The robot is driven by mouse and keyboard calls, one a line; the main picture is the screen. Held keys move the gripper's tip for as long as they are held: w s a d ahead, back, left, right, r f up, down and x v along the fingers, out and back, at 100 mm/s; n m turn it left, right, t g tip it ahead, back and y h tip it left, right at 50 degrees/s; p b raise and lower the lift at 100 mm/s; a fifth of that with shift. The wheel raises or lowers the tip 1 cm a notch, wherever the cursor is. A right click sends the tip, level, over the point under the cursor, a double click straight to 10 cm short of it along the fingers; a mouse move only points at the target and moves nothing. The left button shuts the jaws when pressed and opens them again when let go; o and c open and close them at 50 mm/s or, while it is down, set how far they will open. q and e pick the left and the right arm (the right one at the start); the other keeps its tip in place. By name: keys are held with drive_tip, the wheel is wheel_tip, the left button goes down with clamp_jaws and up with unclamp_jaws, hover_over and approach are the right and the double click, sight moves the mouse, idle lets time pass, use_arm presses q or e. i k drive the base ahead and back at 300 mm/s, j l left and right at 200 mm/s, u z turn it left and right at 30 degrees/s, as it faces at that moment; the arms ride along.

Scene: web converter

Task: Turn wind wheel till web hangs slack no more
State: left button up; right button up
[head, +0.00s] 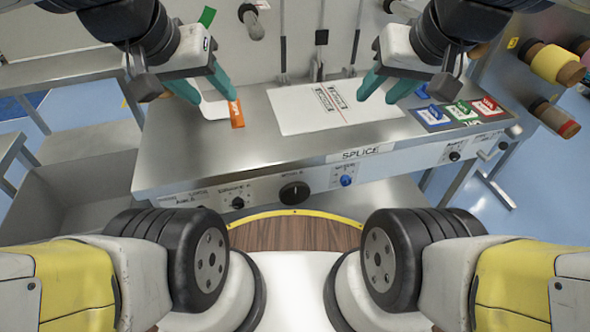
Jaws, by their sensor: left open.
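A large black knob (294,192) sits in the middle of the bench's front panel; its small label is too blurred to read, so I cannot tell whether it is the wind wheel. No hanging web is clearly visible. A white printed sheet (310,118) lies flat on the bench top. My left gripper (211,92) has its teal fingers apart above the left part of the bench, over a white and orange piece. My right gripper (382,92) has its fingers apart above the right end of the white sheet. Both look empty and are away from the knob.
The steel bench (170,150) carries a "SPLICE" label (362,153). A blue knob (346,181) and smaller black knobs share its front. Coloured cards (462,113) lie at the right. A grey side table (70,70) is left.

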sight(294, 193)
drive_tip(key=k+j+z, duration=0.1)
drive_tip(key=k, duration=1.2)
